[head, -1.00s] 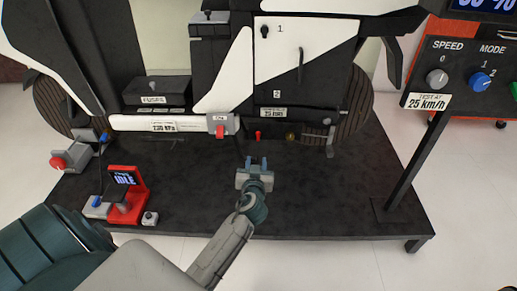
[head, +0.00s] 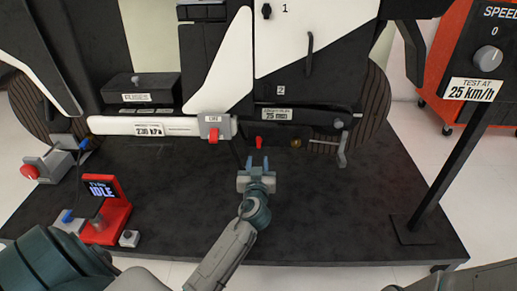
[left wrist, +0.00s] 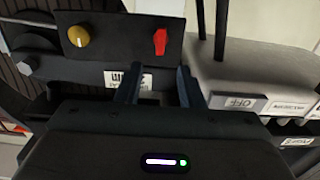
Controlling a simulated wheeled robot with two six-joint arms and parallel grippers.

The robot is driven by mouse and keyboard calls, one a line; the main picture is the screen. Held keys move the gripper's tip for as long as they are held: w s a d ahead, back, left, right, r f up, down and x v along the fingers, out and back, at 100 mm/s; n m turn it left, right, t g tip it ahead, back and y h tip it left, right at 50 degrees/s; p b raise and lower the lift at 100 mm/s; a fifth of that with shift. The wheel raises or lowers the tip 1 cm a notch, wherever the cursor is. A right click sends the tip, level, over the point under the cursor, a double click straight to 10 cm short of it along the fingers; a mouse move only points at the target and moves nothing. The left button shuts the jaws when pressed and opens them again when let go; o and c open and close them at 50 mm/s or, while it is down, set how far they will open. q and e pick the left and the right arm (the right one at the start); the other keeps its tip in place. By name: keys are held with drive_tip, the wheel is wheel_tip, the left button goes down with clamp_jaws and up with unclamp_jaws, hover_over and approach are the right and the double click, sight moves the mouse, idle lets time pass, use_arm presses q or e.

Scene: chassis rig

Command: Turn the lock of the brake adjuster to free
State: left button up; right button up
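The brake adjuster is a dark plate (head: 323,133) low on the motorcycle-like chassis, with a small red lever (head: 258,142) and a brass knob (head: 296,143). I take the red lever to be the lock. In the left wrist view the red lever (left wrist: 160,42) stands beyond the fingers, with the brass knob (left wrist: 78,36) to its left. My left gripper (head: 256,163) is open and empty, just in front of the red lever and apart from it. Its spread fingers (left wrist: 158,86) show in the left wrist view. My right gripper is out of view.
A metal pedal (head: 343,148) is to the right. A red stand with an IDLE display (head: 103,190) is at left. A post (head: 450,165) stands at right. The black platform (head: 330,210) is mostly clear.

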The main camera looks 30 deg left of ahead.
sight(259, 143)
use_arm(q)
drive_tip(key=b+x, duration=0.2)
drive_tip(key=x, duration=0.6)
drive_tip(key=shift+w+a+f, duration=0.15)
drive_tip(key=shift+a, duration=0.05)
drive_tip(key=shift+w+a, duration=0.15)
drive_tip(key=shift+w, duration=0.1)
clamp_jaws()
